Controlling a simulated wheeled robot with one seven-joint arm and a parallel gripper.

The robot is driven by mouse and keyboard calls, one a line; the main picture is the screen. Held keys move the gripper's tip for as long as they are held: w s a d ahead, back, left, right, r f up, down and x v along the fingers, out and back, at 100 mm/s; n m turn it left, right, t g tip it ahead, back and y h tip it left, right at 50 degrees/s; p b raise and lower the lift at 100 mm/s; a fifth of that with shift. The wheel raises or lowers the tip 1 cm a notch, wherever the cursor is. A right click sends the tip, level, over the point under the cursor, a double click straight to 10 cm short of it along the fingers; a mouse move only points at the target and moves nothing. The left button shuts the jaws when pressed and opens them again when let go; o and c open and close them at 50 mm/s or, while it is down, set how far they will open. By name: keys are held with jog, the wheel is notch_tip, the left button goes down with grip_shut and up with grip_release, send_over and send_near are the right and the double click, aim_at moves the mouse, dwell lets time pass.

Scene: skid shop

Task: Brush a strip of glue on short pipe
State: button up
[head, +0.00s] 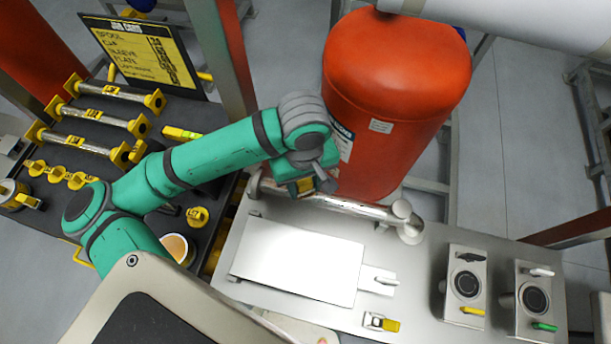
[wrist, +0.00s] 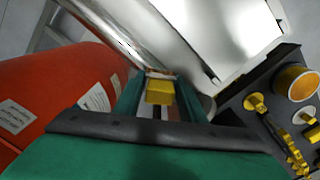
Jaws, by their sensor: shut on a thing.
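My gripper (head: 304,187) is shut on a yellow-handled brush (wrist: 159,92), whose pale, reddish tip points away from the jaws. A shiny silver pipe (head: 352,207) runs along the back edge of the metal skid, beside the red tank; it also crosses the upper middle of the wrist view (wrist: 125,30). My gripper is over the left part of this pipe. The brush tip appears close to the pipe's surface, but I cannot tell whether it touches. A pot with tan-orange contents (head: 177,247) stands on the dark bench; it also shows in the wrist view (wrist: 297,82).
The red tank (head: 392,90) stands close behind the pipe and my gripper. The skid holds a blank metal plate (head: 300,262) and two valve boxes (head: 466,285) at the right. The dark bench holds yellow-ended spools (head: 112,92), yellow clamps (head: 62,173) and a sign (head: 140,52).

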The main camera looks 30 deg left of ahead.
aim_at(303, 193)
jog(key=shift+s+d, duration=0.15)
jog(key=shift+s, duration=0.55)
jog(key=shift+r, duration=0.15)
jog(key=shift+r, duration=2.95)
jog(key=shift+r, duration=1.5)
